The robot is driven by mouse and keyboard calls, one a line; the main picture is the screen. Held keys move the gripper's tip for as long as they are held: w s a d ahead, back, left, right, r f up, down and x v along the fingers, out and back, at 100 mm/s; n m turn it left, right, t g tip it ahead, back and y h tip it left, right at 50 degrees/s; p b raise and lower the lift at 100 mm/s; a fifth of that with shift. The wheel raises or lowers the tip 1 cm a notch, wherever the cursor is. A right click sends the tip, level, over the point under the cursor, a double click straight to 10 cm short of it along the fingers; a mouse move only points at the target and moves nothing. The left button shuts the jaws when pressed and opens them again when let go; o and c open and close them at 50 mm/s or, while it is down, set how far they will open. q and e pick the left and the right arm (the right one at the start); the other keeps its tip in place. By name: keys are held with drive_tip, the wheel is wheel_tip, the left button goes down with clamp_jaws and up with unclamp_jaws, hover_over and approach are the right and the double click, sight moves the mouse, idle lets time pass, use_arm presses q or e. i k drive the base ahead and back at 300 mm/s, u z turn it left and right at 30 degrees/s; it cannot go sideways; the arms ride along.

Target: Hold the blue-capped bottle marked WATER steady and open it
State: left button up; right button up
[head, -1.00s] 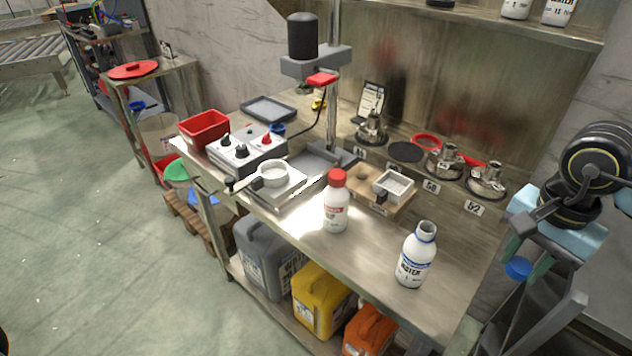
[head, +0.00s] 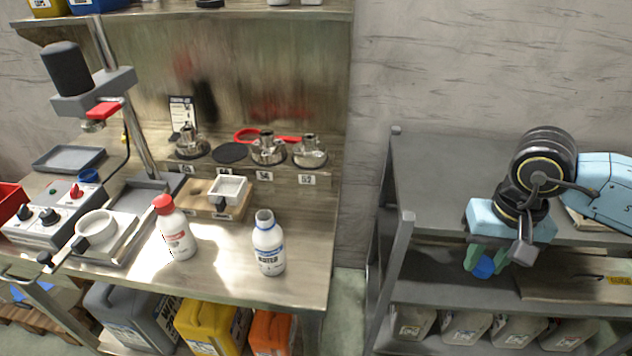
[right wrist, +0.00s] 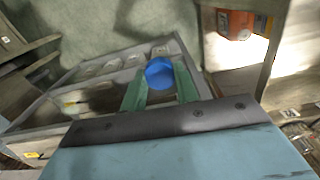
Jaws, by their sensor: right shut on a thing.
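The white bottle marked WATER (head: 269,246) stands upright on the steel bench near its right front corner. Its neck is open at the top, with no cap on it. My right gripper (head: 482,264) is shut on the blue cap (head: 485,267), in front of the grey shelf unit and well to the right of the bottle. In the right wrist view the blue cap (right wrist: 159,73) sits between the green fingertips. My left gripper is not in view.
A red-capped white bottle (head: 175,230) stands left of the WATER bottle. Behind are a small square tray (head: 229,188) and several metal fittings (head: 268,150). A floor gap separates the bench from the grey shelf unit (head: 440,170), which holds grey canisters (head: 466,328) below.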

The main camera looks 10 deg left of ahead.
sight(267, 236)
drive_tip(key=z, duration=0.4)
drive_tip(key=i, duration=0.5)
drive_tip(key=u, duration=2.35)
